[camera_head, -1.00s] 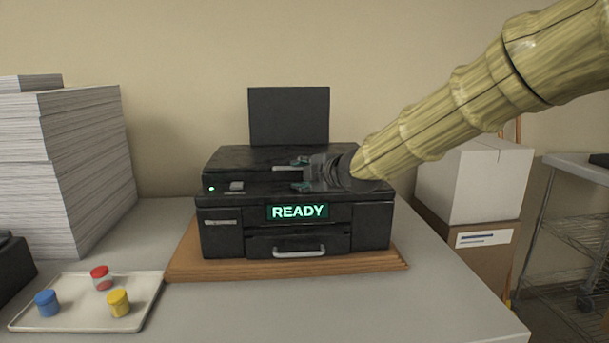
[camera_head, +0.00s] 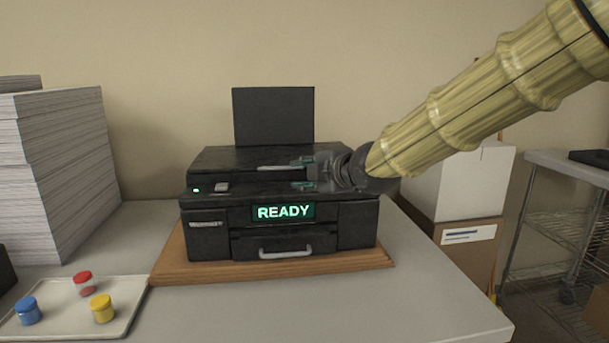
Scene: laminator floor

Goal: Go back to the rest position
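My gripper (camera_head: 306,174) is at the end of my arm, which comes in from the upper right. It is in front of the upper right part of a black machine (camera_head: 212,246) with a green READY display (camera_head: 283,212). The two fingertips show apart, one above the other, with nothing visible between them. I cannot tell whether the gripper touches the machine. Part of the machine's top right is hidden behind the gripper and wrist.
The machine stands on a wooden board (camera_head: 170,272) on a grey table (camera_head: 430,300). A tray (camera_head: 130,296) with red, blue and yellow jars is at front left. Paper stacks (camera_head: 60,170) stand at left. Boxes (camera_head: 455,190) and a wire-shelf cart (camera_head: 560,200) are at right.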

